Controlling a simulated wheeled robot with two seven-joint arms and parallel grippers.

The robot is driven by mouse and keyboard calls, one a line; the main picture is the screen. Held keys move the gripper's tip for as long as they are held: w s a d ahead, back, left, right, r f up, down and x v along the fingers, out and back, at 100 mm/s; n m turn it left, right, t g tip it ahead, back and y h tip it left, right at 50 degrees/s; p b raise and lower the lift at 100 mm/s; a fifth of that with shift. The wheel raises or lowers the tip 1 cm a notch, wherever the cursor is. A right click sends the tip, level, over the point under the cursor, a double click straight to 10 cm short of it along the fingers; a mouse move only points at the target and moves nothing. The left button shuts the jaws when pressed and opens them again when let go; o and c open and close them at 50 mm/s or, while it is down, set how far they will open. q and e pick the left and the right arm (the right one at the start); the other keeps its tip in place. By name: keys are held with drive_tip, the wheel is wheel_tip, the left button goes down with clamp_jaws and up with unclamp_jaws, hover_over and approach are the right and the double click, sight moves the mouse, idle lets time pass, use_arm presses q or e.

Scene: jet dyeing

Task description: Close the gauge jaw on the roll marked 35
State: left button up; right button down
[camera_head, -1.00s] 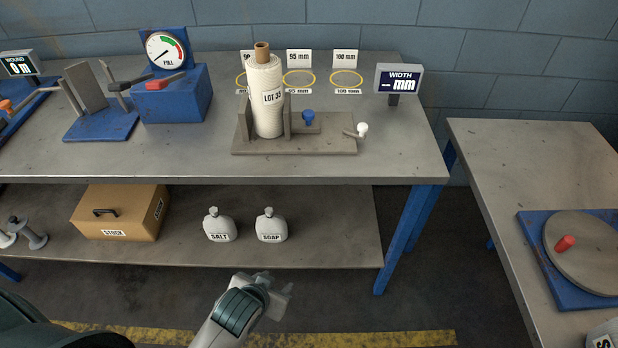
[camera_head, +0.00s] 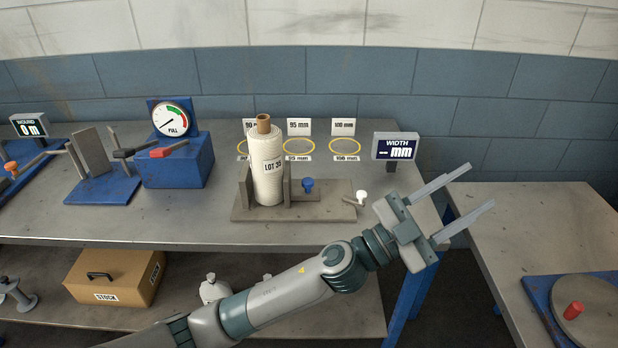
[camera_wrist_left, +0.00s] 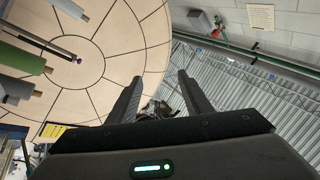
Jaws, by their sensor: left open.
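The white roll labelled LOT 35 (camera_head: 267,150) stands upright in the gauge (camera_head: 325,208) on the bench, between two grey jaw plates; I cannot tell whether both touch it. A blue knob (camera_head: 308,186) and a white-knobbed crank (camera_head: 361,196) are on the gauge's right part. The width display (camera_head: 395,147) shows dashes and mm. My left gripper (camera_head: 480,192) is open and empty, right of the gauge, pointing right and away from the roll. Its fingers also show in the left wrist view (camera_wrist_left: 158,85), with nothing between them. My right gripper is not in view.
Yellow rings (camera_head: 298,146) with 90, 95 and 100 mm signs lie behind the gauge. A blue pull gauge box (camera_head: 178,165) stands left. A second table (camera_head: 540,225) with a red-handled turntable (camera_head: 590,310) is at right. Bare bench top lies in front of the gauge.

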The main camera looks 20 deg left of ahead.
use_arm(q)
drive_tip(key=s+d+f+m+g+y, duration=0.1)
drive_tip(key=s+d+f+m+g, duration=0.2)
drive_tip(key=m+g, duration=0.4)
drive_tip(key=s+d+f+m+g+y, duration=0.1)
drive_tip(key=s+d+f+m+g, duration=0.1)
drive_tip(key=d+m+g, duration=0.4)
drive_tip(key=w+a+f+m+y, duration=0.2)
drive_tip(key=w+a+f+y, duration=0.4)
drive_tip(key=a+f+y, duration=0.2)
drive_tip(key=w+a+n+t+y, duration=0.2)
drive_tip(key=w+a+y, duration=0.4)
drive_tip(key=w+a, duration=0.5)
drive_tip(key=w+a+r+n+y, duration=0.1)
drive_tip(key=w+a+r+y, duration=0.1)
drive_tip(key=a, duration=0.4)
drive_tip(key=w+a+r+n+t+y, duration=0.1)
drive_tip(key=a+r+y, duration=0.1)
drive_tip(key=a+r, duration=0.2)
drive_tip(key=w+a+r+n+t+y, duration=0.1)
drive_tip(key=w+a+r+n+y, duration=0.1)
drive_tip(key=a, duration=0.7)
drive_tip(key=shift+w+r+y, duration=0.35)
drive_tip(key=shift+r+y, duration=0.05)
drive_tip(key=shift+a+f, duration=0.1)
